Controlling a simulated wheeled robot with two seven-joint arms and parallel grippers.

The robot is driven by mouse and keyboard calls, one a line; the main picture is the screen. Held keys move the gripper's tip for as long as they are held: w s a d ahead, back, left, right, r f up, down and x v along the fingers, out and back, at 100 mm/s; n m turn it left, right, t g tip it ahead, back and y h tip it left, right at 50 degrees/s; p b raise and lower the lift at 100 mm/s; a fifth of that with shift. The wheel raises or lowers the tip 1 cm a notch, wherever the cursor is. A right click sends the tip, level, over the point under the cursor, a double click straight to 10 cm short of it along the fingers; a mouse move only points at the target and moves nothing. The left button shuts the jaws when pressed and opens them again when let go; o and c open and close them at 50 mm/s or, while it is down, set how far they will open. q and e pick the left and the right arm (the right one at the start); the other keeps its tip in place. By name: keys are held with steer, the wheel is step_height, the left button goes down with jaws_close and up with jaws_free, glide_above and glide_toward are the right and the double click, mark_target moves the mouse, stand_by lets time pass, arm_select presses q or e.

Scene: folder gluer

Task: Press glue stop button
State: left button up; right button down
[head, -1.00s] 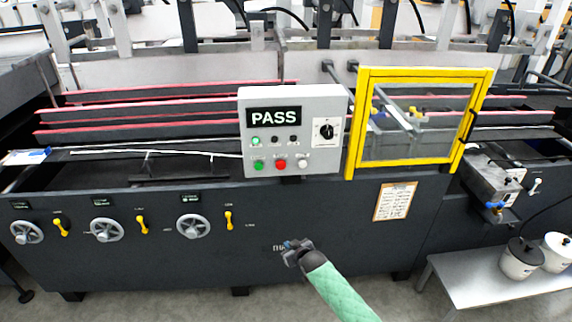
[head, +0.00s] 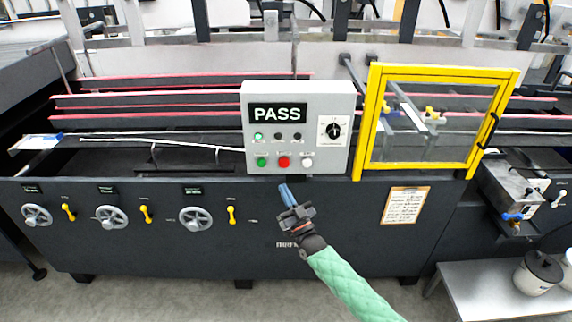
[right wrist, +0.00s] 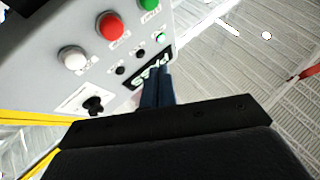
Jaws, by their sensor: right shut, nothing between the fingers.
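The grey control box (head: 257,98) hangs on the front of the machine, with a lit PASS sign. Its lower row has a green button (head: 261,162), a red button (head: 284,162) and a white button (head: 307,162). In the right wrist view the red button (right wrist: 111,26), white button (right wrist: 73,59) and green button (right wrist: 150,4) show at the upper left. My right gripper (head: 287,191) is shut and empty, just below the box under the red button, apart from the buttons. Its blue fingers (right wrist: 157,88) also show in the right wrist view. My left gripper is out of view.
A yellow-framed guard door (head: 371,120) stands right of the box. A rotary switch (head: 333,130) is on the box's right side. Handwheels (head: 195,219) and yellow levers line the front panel. A metal table (head: 480,290) with pots (head: 538,273) is at lower right.

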steer(key=shift+s+d+r, duration=0.1)
steer(key=shift+d+r, duration=0.1)
steer(key=shift+r, duration=0.1)
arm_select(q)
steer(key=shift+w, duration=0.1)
arm_select(e)
steer(key=b, duration=0.4)
glide_toward(284, 163)
steer(key=w+a+r, duration=0.2)
steer(key=a+r, duration=0.2)
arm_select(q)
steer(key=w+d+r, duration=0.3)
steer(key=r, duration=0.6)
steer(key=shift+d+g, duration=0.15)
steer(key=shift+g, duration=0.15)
arm_select(e)
steer(key=shift+w+d, duration=0.2)
steer(key=shift+w, duration=0.2)
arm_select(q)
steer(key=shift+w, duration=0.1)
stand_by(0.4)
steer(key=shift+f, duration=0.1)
